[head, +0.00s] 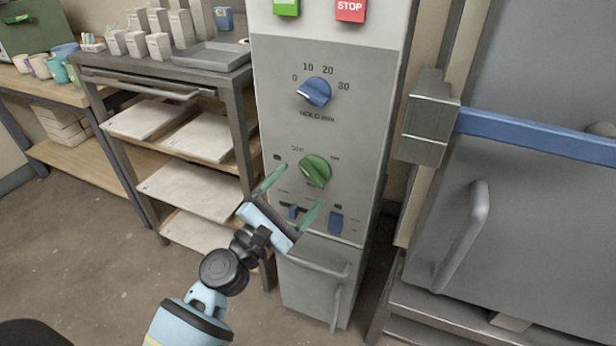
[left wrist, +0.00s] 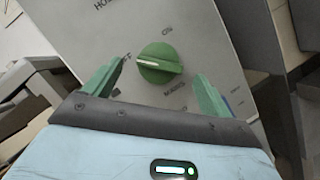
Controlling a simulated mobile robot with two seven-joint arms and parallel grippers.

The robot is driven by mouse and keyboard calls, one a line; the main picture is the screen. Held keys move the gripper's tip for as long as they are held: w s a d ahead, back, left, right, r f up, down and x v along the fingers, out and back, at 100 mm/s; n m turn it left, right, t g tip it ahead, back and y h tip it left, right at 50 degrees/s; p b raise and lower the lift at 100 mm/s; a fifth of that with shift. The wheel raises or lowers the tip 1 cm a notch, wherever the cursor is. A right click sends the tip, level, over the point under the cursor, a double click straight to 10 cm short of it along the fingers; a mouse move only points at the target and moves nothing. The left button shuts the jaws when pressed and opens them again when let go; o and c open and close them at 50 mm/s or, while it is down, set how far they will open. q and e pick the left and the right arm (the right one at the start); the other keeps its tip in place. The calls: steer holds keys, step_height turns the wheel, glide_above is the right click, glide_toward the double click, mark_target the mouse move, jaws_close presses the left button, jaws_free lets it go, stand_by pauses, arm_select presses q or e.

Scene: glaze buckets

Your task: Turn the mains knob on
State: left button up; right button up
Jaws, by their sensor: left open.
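The mains knob is a round green knob (head: 314,170) on the grey control panel (head: 375,130), below a blue hold knob (head: 315,92). In the left wrist view the green knob (left wrist: 160,63) shows between my fingers, with "MAINS" printed below it. Its white pointer line points left toward the OFF label; the ON label is at its upper right. My left gripper (head: 290,190) is open, its two green fingertips apart on either side and a little below the knob. It also shows in the left wrist view (left wrist: 160,85), empty. I cannot tell whether a fingertip touches the panel. My right gripper is out of view.
A slider (head: 293,211) and a blue switch (head: 336,222) sit below the knob, close to my fingers. A green button (head: 286,7) and red STOP button (head: 350,10) are above. A rack with shelves (head: 245,120) stands left; a kiln door handle (head: 463,237) juts out right.

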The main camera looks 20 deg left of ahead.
mark_target(311, 177)
arm_select(q)
steer(key=shift+x, duration=2)
steer(key=shift+c, duration=0.2)
steer(key=c, duration=0.9)
